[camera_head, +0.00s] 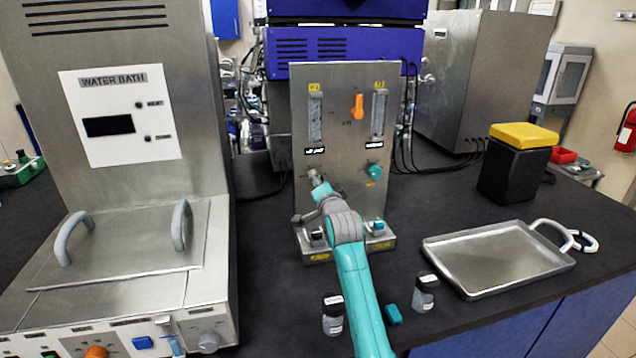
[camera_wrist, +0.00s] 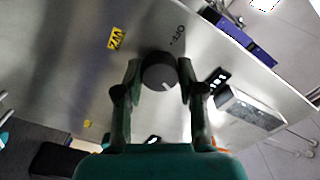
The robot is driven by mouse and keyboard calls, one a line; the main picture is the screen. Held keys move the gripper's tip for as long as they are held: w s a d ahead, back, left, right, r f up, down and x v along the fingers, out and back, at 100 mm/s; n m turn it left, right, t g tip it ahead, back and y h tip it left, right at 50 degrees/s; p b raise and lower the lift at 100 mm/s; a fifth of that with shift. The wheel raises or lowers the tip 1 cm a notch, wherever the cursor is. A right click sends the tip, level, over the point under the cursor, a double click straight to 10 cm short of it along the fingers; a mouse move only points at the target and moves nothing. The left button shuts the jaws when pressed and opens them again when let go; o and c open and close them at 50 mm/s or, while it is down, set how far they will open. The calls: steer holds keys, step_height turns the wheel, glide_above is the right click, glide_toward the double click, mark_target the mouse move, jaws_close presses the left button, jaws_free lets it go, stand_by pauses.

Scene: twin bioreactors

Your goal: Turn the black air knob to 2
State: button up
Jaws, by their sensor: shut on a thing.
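The black air knob (camera_wrist: 158,72) sits on the metal panel, between my fingertips in the wrist view. A pale pointer mark shows on its lower right edge, and the word OFF is printed above and right of it. My gripper (camera_wrist: 158,80) is shut on the knob, one finger on each side. In the head view my gripper (camera_head: 314,180) reaches the lower left of the upright panel (camera_head: 335,110) and mostly hides the knob. I cannot read a number 2 beside the knob.
An orange lever (camera_head: 357,106), a teal knob (camera_head: 374,171) and two flow tubes are on the same panel. The water bath (camera_head: 120,180) stands close on the left.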

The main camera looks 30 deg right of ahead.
steer(key=shift+m, duration=0.6)
steer(key=o, duration=1.1)
steer(key=shift+o, duration=0.2)
steer(key=v, duration=1.2)
